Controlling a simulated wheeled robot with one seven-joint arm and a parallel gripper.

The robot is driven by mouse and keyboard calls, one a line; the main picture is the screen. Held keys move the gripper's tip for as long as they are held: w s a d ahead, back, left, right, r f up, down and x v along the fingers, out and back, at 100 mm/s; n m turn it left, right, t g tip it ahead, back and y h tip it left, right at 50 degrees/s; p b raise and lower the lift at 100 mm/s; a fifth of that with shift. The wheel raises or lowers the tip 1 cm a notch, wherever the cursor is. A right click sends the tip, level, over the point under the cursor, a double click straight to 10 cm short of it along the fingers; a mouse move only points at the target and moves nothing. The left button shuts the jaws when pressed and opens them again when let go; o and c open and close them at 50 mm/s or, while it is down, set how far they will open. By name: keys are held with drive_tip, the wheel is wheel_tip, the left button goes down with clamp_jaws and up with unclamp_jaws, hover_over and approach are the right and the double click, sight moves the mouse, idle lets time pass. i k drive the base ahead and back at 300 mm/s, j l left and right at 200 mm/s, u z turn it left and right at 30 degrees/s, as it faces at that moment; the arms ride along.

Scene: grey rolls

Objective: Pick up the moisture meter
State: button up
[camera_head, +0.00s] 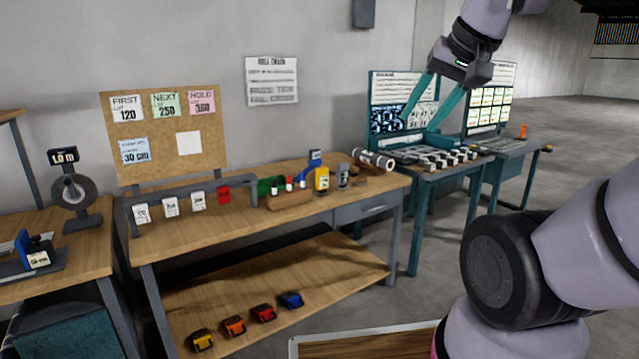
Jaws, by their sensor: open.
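A small upright yellow device with a dark top (322,179) stands on the wooden workbench, near the right part of its top. It may be the moisture meter, but it is too small to be sure. My gripper (418,126) is at the upper right, with its two long teal fingers spread and pointing down to the left. It appears empty and well apart from the yellow device. In the picture the fingers overlap the screens of the desk behind.
A rail with white tags (170,207) runs along the left. The lower shelf (225,300) holds several coloured blocks. A control desk (425,168) stands right.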

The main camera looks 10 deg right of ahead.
sight(321, 173)
drive_tip(key=z, duration=3.8)
drive_tip(key=u, duration=3.7)
drive_tip(key=i+l+u, duration=0.15)
drive_tip(key=i, duration=0.15)
drive_tip(key=i+l+u, duration=0.1)
drive_tip(key=i, duration=0.4)
drive_tip(key=i+l, duration=0.3)
drive_tip(key=i, duration=0.2)
drive_tip(key=i+l+u, duration=0.15)
drive_tip(key=i, duration=0.4)
drive_tip(key=l, duration=0.05)
